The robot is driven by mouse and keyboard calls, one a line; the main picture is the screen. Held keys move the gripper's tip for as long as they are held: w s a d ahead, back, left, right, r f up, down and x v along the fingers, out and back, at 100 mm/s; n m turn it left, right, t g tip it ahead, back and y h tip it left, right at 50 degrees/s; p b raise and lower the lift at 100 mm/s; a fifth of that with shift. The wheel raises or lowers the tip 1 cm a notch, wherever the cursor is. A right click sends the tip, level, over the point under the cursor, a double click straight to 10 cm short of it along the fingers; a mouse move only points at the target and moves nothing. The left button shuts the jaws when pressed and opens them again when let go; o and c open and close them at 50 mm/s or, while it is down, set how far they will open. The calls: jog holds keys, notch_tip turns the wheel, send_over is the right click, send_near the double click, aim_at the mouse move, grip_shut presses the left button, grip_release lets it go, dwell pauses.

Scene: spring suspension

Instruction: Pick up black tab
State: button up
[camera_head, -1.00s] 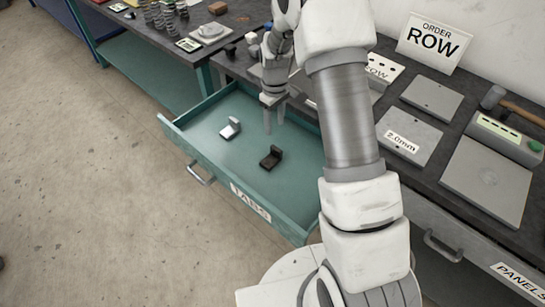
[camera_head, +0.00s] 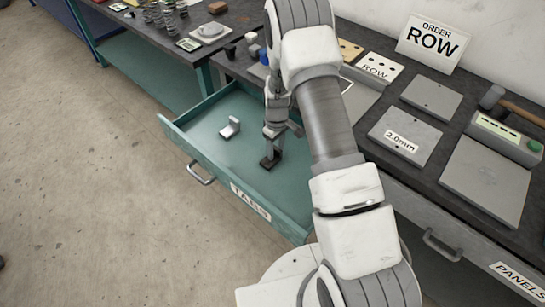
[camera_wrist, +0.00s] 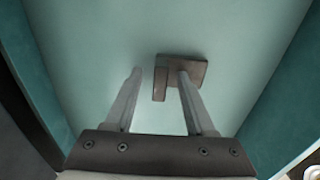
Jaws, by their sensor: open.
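The black tab (camera_head: 268,164), a dark L-shaped bracket, lies on the floor of the open teal drawer (camera_head: 195,159). In the head view my gripper (camera_head: 273,152) points down right at the tab and hides part of it. In the wrist view the tab's upright leg (camera_wrist: 160,85) appears between the fingers of my open gripper (camera_wrist: 159,74). The left finger is beside the tab, and the right finger overlaps its flat plate. I cannot tell whether either finger touches it.
A silver tab (camera_head: 230,127) lies in the drawer to the left of my gripper. The drawer walls stand around both. The workbench above holds grey panels (camera_head: 404,136), an order sign (camera_head: 432,40) and a hammer (camera_head: 493,97).

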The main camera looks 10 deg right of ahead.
grip_shut()
jog(key=shift+r, duration=0.1)
dwell(0.5)
jog(key=shift+r, duration=0.45)
jog(key=r, duration=0.2)
jog(key=d+r, duration=0.1)
jog(key=shift+s+r, duration=0.35)
jog(key=s+d+r, duration=0.6)
jog(key=s+d, duration=0.1)
jog(key=s, duration=0.1)
